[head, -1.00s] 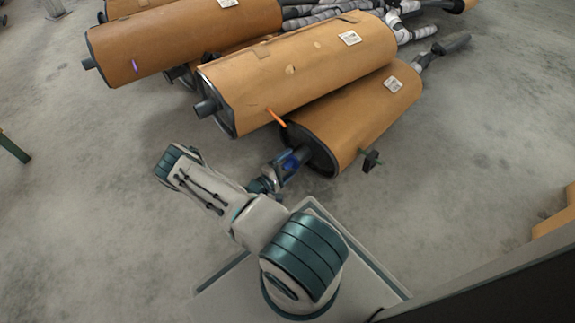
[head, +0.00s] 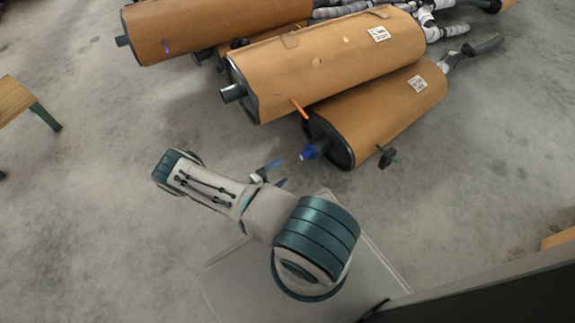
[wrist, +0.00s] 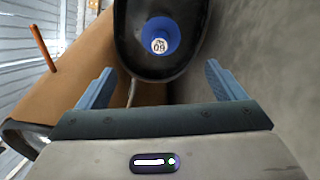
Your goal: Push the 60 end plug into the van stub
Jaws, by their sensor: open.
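The blue end plug (head: 312,149) sits at the pipe stub on the end of the lowest brown-wrapped muffler (head: 385,115). In the wrist view the plug (wrist: 160,36) shows its round face with a white label reading 60, against the muffler's dark end plate (wrist: 125,62). The stub behind the plug is mostly hidden, so I cannot tell how deep the plug sits. My gripper (head: 273,173) is open and empty, apart from the plug and to its left in the head view. Its two blue fingers (wrist: 160,85) are spread wide in the wrist view, with the plug beyond them.
More wrapped mufflers (head: 330,60) lie stacked behind, one with a bare stub (head: 232,93). An orange rod (head: 300,108) sticks out between two mufflers. A dark bracket (head: 387,157) juts from the lowest one. A wooden table (head: 14,97) stands at left. The floor between is clear.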

